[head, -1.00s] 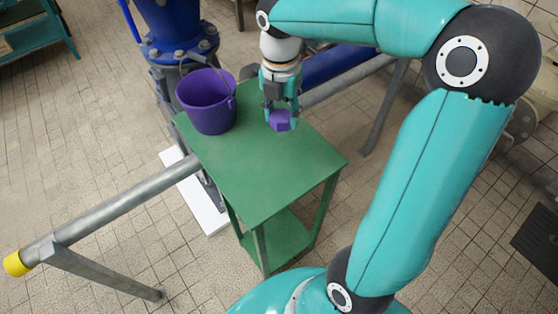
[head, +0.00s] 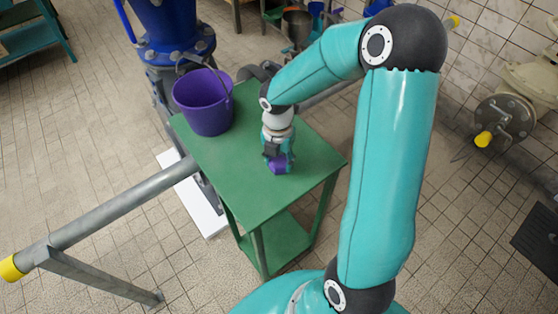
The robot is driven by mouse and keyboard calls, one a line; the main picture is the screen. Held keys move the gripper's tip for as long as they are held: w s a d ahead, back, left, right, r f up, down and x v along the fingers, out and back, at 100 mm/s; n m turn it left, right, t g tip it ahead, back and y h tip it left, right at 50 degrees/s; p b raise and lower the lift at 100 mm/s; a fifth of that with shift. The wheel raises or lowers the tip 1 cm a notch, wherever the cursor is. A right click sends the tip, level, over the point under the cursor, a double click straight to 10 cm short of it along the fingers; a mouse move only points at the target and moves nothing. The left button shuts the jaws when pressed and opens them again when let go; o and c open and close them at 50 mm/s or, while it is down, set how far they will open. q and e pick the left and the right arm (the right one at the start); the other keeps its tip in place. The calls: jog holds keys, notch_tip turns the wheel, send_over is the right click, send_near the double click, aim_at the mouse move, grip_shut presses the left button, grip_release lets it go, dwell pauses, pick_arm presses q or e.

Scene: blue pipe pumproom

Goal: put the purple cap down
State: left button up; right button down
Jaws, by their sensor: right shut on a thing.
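The purple cap (head: 278,165) is between the fingers of my right gripper (head: 279,160), which is shut on it. The gripper points down over the green table (head: 228,178), right of the middle of its top. The cap is at or just above the table surface; I cannot tell whether it touches. The fingers hide part of the cap. My left gripper is not in view.
A purple bucket (head: 204,105) with a raised handle stands at the table's back left corner. A grey pipe (head: 120,203) with a yellow end runs left of the table. A blue valve body (head: 170,30) stands behind. The table's front half is clear.

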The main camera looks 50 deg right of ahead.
aim_at(278, 160)
jog(key=shift+f, duration=0.2)
jog(key=c, duration=0.6)
grip_release()
jog(key=shift+o, duration=0.2)
jog(key=shift+r, duration=0.1)
notch_tip(278, 160, up, 12)
jog(key=shift+w, duration=0.15)
